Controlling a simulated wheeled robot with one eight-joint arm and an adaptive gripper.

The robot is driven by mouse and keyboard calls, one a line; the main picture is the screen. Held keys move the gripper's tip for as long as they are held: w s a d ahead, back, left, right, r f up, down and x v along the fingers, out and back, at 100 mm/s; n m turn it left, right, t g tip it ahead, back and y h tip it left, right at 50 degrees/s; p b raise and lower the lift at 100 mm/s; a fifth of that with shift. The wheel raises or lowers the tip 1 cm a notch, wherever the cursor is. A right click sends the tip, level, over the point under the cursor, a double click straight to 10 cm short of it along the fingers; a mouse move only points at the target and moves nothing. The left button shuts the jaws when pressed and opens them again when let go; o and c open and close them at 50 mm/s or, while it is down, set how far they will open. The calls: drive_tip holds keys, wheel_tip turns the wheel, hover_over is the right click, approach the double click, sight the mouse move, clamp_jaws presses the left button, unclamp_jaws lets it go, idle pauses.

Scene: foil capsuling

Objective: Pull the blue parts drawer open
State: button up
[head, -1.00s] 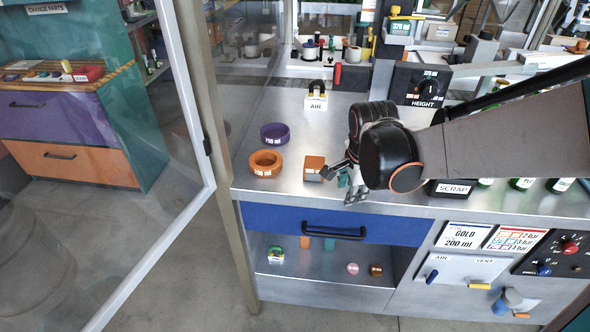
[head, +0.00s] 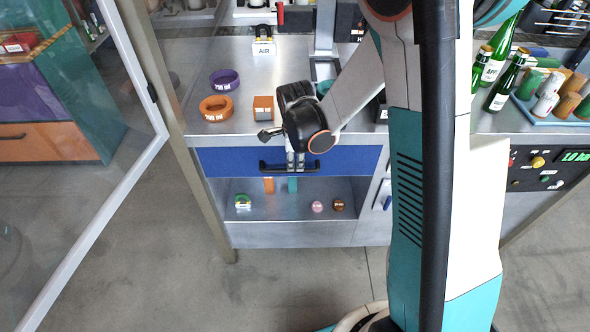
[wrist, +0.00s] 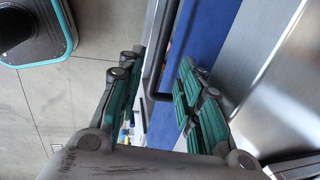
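The blue drawer (head: 350,160) sits under the steel worktop and looks closed, its front flush with the cabinet. Its black bar handle (head: 270,167) is partly hidden behind my gripper (head: 295,160), which points down at the handle's middle. In the wrist view the handle (wrist: 152,75) runs between the two teal-padded fingers of my gripper (wrist: 161,65). The fingers are apart, with gaps on both sides of the bar. The right finger overlaps the blue drawer front (wrist: 207,35); whether it touches is unclear.
An open shelf (head: 285,207) with small coloured parts lies below the drawer. A glass door (head: 110,100) stands at left. The floor in front is clear.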

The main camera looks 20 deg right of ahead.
sight(295, 169)
drive_tip(key=f, duration=0.1)
drive_tip(key=f+b, duration=0.1)
drive_tip(key=f, duration=0.1)
drive_tip(key=w+f, duration=0.1)
drive_tip(key=f, duration=0.1)
drive_tip(key=shift+d, duration=0.15)
clamp_jaws()
